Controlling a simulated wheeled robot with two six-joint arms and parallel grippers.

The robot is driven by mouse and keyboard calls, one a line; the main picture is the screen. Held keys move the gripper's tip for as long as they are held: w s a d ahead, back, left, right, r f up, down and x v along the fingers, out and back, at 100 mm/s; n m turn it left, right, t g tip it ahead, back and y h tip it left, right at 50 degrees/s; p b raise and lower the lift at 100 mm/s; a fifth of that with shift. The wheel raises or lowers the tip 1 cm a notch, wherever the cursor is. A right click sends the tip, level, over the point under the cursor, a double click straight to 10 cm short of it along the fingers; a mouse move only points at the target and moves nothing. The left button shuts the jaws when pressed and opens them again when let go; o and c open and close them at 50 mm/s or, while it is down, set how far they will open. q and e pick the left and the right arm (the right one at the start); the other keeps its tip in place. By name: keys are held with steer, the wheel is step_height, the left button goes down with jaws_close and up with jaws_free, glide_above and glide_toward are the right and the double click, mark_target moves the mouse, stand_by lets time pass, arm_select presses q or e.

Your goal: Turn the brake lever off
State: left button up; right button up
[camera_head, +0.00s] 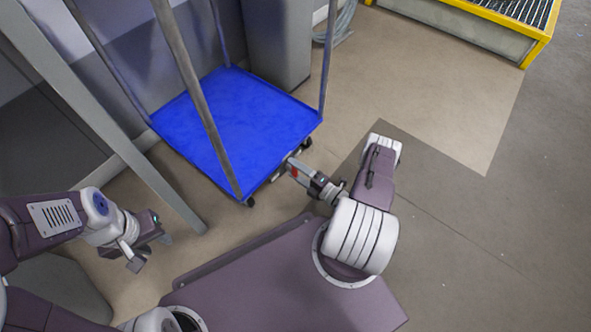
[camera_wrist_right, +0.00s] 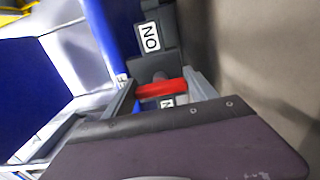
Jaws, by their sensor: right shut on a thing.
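The brake lever (camera_wrist_right: 160,90) is a red bar below the cart's blue deck, seen close up in the right wrist view. In the head view it is a small red spot (camera_head: 294,173) at the cart's near right edge. My right gripper (camera_wrist_right: 161,91) is at the lever, with one finger against each end of the red bar, shut on it. In the head view the right gripper (camera_head: 292,166) reaches in under the deck edge. My left gripper (camera_head: 151,251) is open and empty, away from the cart at the lower left.
The cart's blue deck (camera_head: 240,118) has upright grey posts at its corners. A dark bracket beside the lever carries a white label (camera_wrist_right: 150,37) with black letters. A grey post (camera_head: 110,125) stands left of the cart. Open floor (camera_head: 440,100) lies to the right.

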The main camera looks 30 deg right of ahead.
stand_by(0.4)
steer(key=o, duration=1.4)
steer(key=shift+c, duration=0.2)
steer(key=p+v, duration=0.4)
steer(key=v, duration=0.5)
steer(key=shift+s, duration=0.15)
